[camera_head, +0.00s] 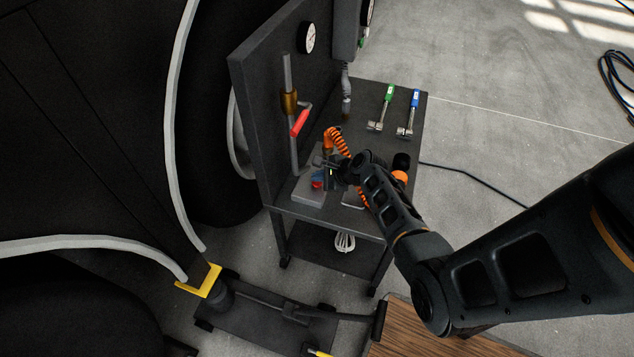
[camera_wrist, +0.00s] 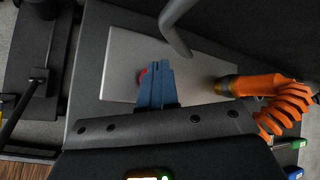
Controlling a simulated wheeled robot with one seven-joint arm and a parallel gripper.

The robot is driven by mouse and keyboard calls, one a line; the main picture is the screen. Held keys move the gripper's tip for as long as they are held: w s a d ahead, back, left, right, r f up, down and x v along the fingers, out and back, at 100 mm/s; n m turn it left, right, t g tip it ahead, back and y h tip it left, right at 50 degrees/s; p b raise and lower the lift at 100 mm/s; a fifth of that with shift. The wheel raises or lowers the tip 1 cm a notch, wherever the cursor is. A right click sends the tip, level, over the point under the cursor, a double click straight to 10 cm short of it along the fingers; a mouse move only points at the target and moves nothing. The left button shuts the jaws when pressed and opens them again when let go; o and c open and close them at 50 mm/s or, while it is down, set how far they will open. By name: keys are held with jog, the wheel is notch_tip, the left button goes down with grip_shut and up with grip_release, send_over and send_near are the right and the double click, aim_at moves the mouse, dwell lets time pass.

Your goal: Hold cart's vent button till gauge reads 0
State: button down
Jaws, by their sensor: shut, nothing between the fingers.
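The cart (camera_head: 415,140) has an upright dark panel with a round white gauge (camera_head: 308,38); its reading is too small to tell. A red button (camera_head: 317,185) sits on a grey plate (camera_head: 306,195) at the cart's near end. In the wrist view the red button (camera_wrist: 142,76) shows partly, at the left edge of my blue fingertips, which cover the rest. My gripper (camera_head: 320,174) is shut and empty, with its fingertips (camera_wrist: 158,66) over the button. I cannot tell whether they touch or press it.
A red-handled lever (camera_head: 299,123) on a pipe stands close behind my gripper. An orange coiled hose (camera_head: 337,138) is beside it, also in the wrist view (camera_wrist: 280,105). Green (camera_head: 388,98) and blue (camera_head: 414,98) tagged tools lie at the back right. A jack (camera_head: 270,320) stands on the floor.

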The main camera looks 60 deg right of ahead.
aim_at(319, 184)
jog(key=shift+f+b, duration=0.4)
jog(key=shift+f, duration=0.15)
dwell(0.7)
jog(key=shift+r, duration=0.1)
dwell(3.2)
jog(key=shift+r+p, duration=0.9)
jog(key=shift+p, duration=0.15)
notch_tip(319, 184, up, 5)
jog(key=p, duration=0.5)
dwell(0.9)
